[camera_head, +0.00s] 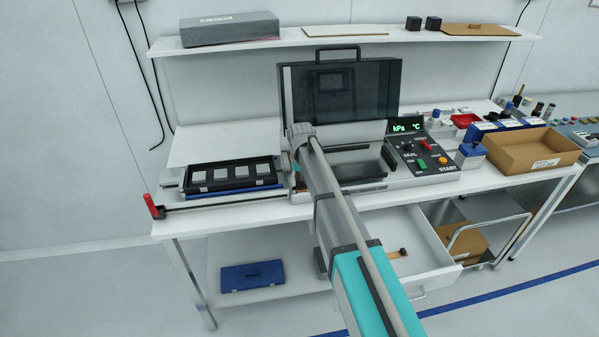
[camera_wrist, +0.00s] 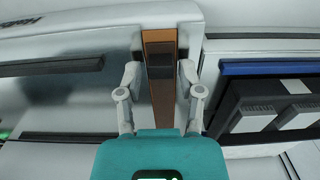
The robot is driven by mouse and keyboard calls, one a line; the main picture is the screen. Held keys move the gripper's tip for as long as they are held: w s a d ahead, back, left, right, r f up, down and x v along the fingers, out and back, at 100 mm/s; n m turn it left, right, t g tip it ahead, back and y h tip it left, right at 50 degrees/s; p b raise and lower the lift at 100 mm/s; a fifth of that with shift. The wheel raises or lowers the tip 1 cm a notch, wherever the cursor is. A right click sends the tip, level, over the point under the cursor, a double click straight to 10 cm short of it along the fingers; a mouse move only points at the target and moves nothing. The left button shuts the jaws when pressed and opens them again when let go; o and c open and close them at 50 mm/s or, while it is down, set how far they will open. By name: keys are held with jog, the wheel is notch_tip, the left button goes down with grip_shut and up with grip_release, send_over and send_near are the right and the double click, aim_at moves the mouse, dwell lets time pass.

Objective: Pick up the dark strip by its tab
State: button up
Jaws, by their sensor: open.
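A narrow strip (camera_wrist: 161,101) lies lengthwise under my gripper in the wrist view. It is dark brown, with an orange-brown far end and a raised black block on it, which looks like the tab (camera_wrist: 160,66). My gripper (camera_wrist: 160,73) is open, one finger on each side of the strip near the black block. Contact and height cannot be told. In the head view my arm covers this place. Another brown strip with a dark knob (camera_head: 403,251) lies in the open drawer.
A black tray (camera_head: 184,188) with several grey squares stands left of my arm; it is on the right in the wrist view. The machine's dark lid (camera_head: 380,85) stands raised. A control panel (camera_head: 425,155) and a cardboard box (camera_head: 530,152) are to the right. The drawer (camera_head: 432,255) is open.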

jog(key=c, duration=0.6)
grip_shut()
jog(key=shift+r, duration=0.15)
jog(key=shift+s+r+p, duration=0.15)
jog(key=shift+r+p, duration=2.2)
jog(key=shift+p, duration=0.15)
